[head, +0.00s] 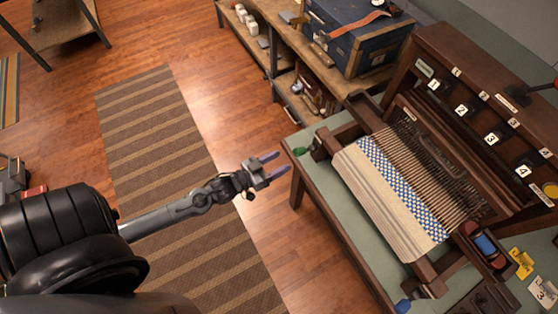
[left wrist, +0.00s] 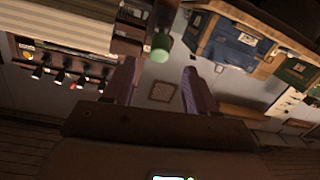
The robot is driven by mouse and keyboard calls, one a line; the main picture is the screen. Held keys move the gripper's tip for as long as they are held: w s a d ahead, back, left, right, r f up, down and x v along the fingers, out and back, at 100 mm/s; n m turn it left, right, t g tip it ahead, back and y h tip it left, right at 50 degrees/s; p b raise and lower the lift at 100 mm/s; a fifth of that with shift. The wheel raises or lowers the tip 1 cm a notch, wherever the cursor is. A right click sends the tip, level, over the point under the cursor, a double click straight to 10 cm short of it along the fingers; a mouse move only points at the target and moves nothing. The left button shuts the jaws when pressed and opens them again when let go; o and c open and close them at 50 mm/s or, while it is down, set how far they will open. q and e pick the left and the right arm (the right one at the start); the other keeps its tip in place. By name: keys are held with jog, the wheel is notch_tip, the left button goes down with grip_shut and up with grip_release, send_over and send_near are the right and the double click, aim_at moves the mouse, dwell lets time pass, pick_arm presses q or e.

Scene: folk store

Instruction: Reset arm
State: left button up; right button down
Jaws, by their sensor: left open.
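My left gripper (head: 265,170) is stretched out over the wooden floor in the head view, just left of the loom table. Its two fingers are apart with nothing between them. In the left wrist view the same open gripper (left wrist: 155,85) shows both fingers, with a green knob (left wrist: 161,46) in the background above the gap. The loom (head: 395,190) stands on the green-topped table, with blue-and-white cloth on it. The gripper appears apart from the table and the loom. My right gripper is in neither view.
The table (head: 312,172) has its near left corner close to the gripper. A blue chest (head: 350,40) sits on a wooden shelf at the back. A striped rug (head: 150,110) lies on the floor at left. Numbered tags (head: 462,111) line the loom's back. The floor between rug and table is clear.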

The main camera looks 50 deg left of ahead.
pick_arm(q)
jog(key=shift+s+f, duration=0.1)
dwell(0.5)
jog(key=s+d+r+n+g+y, duration=0.1)
jog(key=d+r+n+g, duration=0.15)
jog(key=d+r, duration=0.45)
jog(key=s+d+f+m+g+y, duration=0.1)
jog(key=s+f+m+g, duration=0.1)
jog(key=s+g, duration=0.4)
jog(key=s+d+f+m+g, duration=0.1)
jog(key=s+d+m+g, duration=0.1)
jog(key=s+g, duration=0.45)
notch_tip(320, 180, up, 23)
jog(key=t+p, duration=0.2)
jog(key=p, duration=2)
jog(key=shift+s+f+p, duration=0.15)
jog(key=shift+s+p, duration=0.15)
jog(key=shift+p, duration=0.05)
jog(key=shift+a, duration=0.1)
